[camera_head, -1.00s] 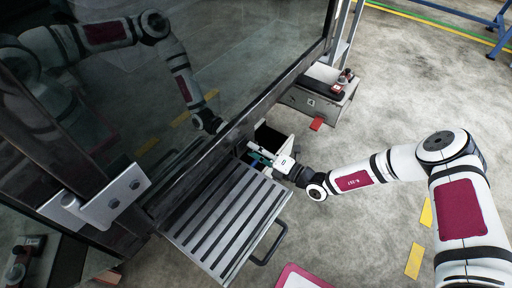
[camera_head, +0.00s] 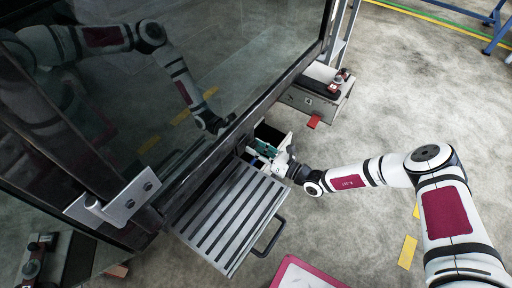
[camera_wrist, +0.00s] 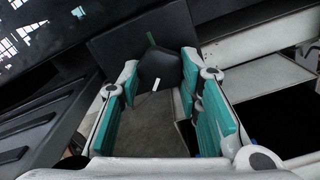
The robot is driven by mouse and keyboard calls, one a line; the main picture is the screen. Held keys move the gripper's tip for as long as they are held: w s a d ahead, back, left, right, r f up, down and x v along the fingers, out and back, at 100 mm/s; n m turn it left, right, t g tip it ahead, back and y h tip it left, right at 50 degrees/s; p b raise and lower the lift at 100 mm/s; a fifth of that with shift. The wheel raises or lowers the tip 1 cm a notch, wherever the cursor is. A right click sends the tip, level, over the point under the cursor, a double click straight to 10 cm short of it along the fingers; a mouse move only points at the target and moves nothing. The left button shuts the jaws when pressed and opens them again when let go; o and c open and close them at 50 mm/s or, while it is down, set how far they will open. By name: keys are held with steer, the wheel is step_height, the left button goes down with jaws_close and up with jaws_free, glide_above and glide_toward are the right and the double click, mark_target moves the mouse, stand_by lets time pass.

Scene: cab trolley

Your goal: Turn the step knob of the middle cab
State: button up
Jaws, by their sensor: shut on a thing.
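In the wrist view a dark round knob (camera_wrist: 161,66) sits on a dark square plate (camera_wrist: 118,45), with a white line on the knob's near side. A short green mark shows on its far side. My gripper (camera_wrist: 160,74), with teal finger pads, has one finger on each side of the knob and is shut on it. In the head view my gripper (camera_head: 269,152) is low beside the middle cab (camera_head: 272,132), at the far end of the slatted step. The knob is hidden there by the gripper.
The slatted metal step (camera_head: 228,216) with a dark handle (camera_head: 268,237) lies close to my gripper. A dark glass panel (camera_head: 230,50) rises on the left. Open floor lies to the right.

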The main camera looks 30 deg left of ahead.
steer(key=shift+f+n, duration=0.1)
steer(key=shift+n, duration=0.5)
steer(key=shift+p, duration=0.3)
steer(key=o, duration=1.2)
steer(key=shift+d, duration=0.1)
steer(key=d, duration=0.8)
steer(key=s+d, duration=0.1)
steer(key=d, duration=0.3)
